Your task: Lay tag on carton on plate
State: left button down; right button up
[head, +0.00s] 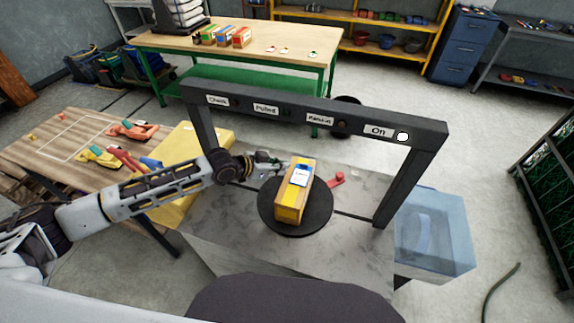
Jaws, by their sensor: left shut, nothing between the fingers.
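A yellow carton (291,206) lies on the dark round plate (265,212) on the grey worktop. A small white and blue tag (301,174) shows on the top of the carton, toward its far end; I cannot tell whether it lies fully flat. My left gripper (277,166) is shut and empty, just left of the carton's far end, apart from the tag. My right gripper is out of view.
A dark frame (348,109) with labelled lamps arches over the worktop; the lamp by "On" (402,136) is lit white. A small red object (336,179) lies right of the plate. A clear blue bin (434,235) stands at right. A wooden table (75,148) holds tools at left.

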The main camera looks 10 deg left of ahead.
pick_arm(q)
jog(key=s+a+b, duration=0.1)
jog(key=s+a, duration=0.3)
jog(key=a, duration=0.1)
jog(key=shift+s+a, duration=0.2)
jog(key=shift+s, duration=0.1)
dwell(0.6)
